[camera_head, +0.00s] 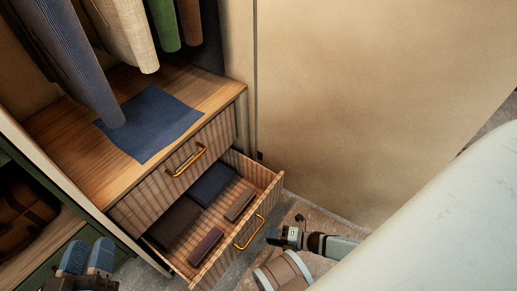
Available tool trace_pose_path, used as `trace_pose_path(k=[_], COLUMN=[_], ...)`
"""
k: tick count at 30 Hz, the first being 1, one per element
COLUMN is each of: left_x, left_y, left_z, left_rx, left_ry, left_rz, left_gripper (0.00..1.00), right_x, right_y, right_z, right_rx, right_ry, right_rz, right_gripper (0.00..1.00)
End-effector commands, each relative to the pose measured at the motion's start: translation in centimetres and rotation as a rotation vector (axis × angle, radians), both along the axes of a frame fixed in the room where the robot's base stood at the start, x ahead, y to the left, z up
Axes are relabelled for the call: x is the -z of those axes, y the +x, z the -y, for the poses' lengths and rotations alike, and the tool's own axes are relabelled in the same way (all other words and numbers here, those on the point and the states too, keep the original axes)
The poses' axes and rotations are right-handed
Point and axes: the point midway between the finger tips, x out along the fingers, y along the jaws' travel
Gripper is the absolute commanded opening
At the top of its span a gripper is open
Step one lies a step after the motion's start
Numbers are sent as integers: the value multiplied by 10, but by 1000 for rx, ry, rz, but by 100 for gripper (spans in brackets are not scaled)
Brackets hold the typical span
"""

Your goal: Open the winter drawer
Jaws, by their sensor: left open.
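A wooden wardrobe unit has two drawers with ribbed fronts and brass handles. The upper drawer (165,180) is shut, its handle (187,160) free. The lower drawer (232,246) is pulled out, and its handle (249,232) shows on the front. Folded dark cloths and small boxes lie in it. No readable label shows which drawer is the winter one. My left gripper (86,258) is open at the bottom left edge, apart from the drawers. My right gripper (279,236) is just right of the lower handle; its fingers are too small to judge, and no contact is clear.
Clothes hang above the wooden top (95,165), where a blue cloth (155,118) lies. A brown bag (22,205) sits in an open shelf at left. A bare beige wall (370,90) stands behind. A large pale surface (450,225) fills the lower right.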

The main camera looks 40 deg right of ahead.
Motion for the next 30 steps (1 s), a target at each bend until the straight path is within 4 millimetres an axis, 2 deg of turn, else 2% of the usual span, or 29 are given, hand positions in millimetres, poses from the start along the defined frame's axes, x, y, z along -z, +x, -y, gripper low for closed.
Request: trace_pose_path(k=[1,6,12,30], left_x=[-7,-18,-23,-24], left_y=[0,0,0,0], left_z=[0,-1,-2,-2], left_rx=[-4,-16,-22,-23], left_ry=[-4,-22,-33,-35], left_rz=[9,44,63,66], left_gripper=[43,43,43,43], right_x=[-5,-11,-13,-13], right_y=[-10,-33,-48,-50], right_z=[9,31,45,47], right_rx=[1,1,2,1], right_ry=[-3,-2,0,0], right_rz=[-3,-1,1,1], right_gripper=[37,37,37,37])
